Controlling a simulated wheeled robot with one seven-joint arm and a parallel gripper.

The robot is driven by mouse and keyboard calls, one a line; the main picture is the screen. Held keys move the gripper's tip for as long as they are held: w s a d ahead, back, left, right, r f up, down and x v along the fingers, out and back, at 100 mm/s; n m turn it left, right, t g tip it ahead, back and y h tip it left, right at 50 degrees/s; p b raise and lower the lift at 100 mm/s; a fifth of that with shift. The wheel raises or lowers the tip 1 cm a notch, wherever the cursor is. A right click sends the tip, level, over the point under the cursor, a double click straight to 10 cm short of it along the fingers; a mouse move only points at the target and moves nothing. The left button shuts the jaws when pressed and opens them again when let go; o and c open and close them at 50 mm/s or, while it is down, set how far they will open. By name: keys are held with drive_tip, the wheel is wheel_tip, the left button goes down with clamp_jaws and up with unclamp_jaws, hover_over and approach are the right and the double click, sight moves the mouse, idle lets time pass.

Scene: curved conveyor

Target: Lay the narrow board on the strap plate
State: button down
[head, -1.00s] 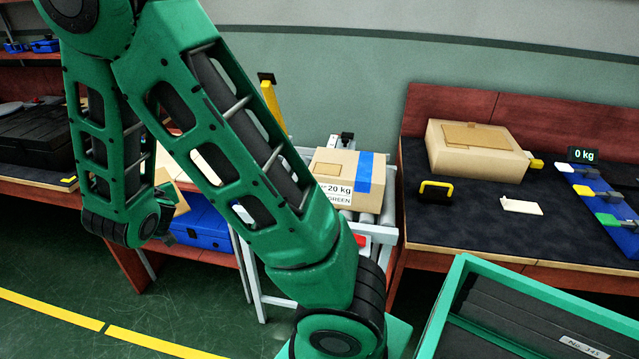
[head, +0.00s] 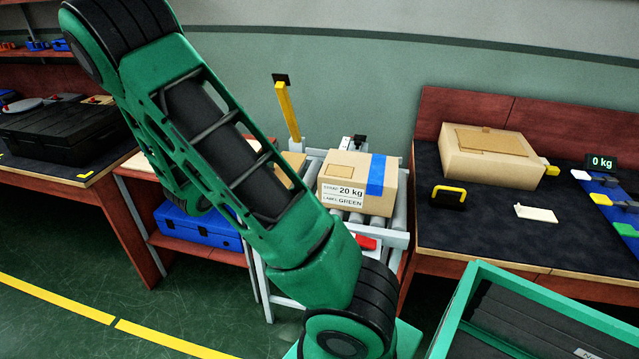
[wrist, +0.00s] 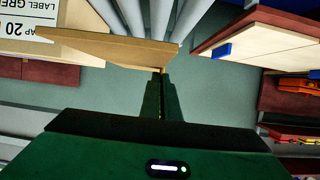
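A thin tan board (wrist: 110,48) is between the fingertips of my gripper (wrist: 161,80) in the wrist view. The fingers are nearly together on its edge. In the head view my arm hides the gripper; a tan piece (head: 292,165) shows just right of the arm and looks like the board. A cardboard box (head: 385,203) with a blue strap (head: 376,174), a small tan piece on top and a "20 kg, LABEL GREEN" label stands on the roller conveyor, right of the arm. I cannot tell which surface is the strap plate.
The conveyor rollers (head: 402,228) carry the box. A yellow post (head: 288,112) stands behind. The right bench (head: 480,225) holds a larger carton (head: 487,158), a yellow-handled tool (head: 448,196) and a white block (head: 536,213). A green bin (head: 545,300) stands at front right.

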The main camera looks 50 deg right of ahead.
drive_tip(key=d+f, duration=1)
drive_tip(key=d, duration=0.1)
drive_tip(key=shift+s+f, duration=0.3)
drive_tip(key=shift+s, duration=0.05)
drive_tip(key=shift+f, duration=0.1)
drive_tip(key=c, duration=2)
unclamp_jaws()
